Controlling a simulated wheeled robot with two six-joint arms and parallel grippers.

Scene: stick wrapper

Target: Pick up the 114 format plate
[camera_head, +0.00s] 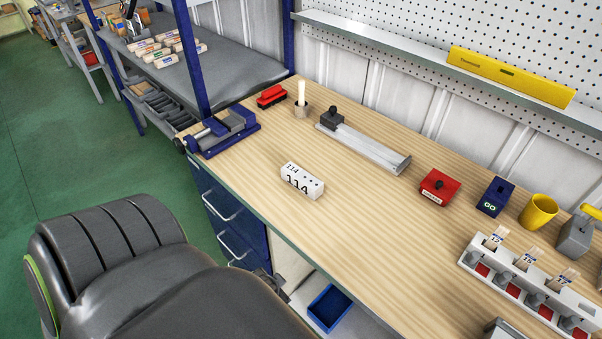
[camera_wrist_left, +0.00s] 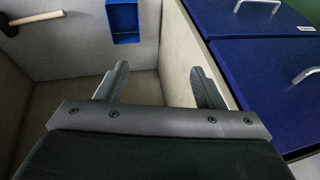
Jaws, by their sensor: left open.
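The 114 format plate (camera_head: 302,181) is a white block marked "114" on its top and front faces, with small dark dots. It lies on the wooden bench top, left of the middle, near the front edge. My left gripper (camera_head: 277,284) shows small and dark below the bench's front edge, apart from the plate. In the left wrist view my left gripper (camera_wrist_left: 160,75) is open with nothing between its fingers. The plate is not in that view. My right gripper is not in view.
On the bench (camera_head: 300,225) stand a blue vise (camera_head: 225,132), a candle-like stick (camera_head: 301,94), a metal rail (camera_head: 365,145), a red box (camera_head: 438,187), a blue GO box (camera_head: 495,196) and a yellow cup (camera_head: 539,211). Blue drawers (camera_head: 226,208) and a blue bin (camera_head: 329,307) are below.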

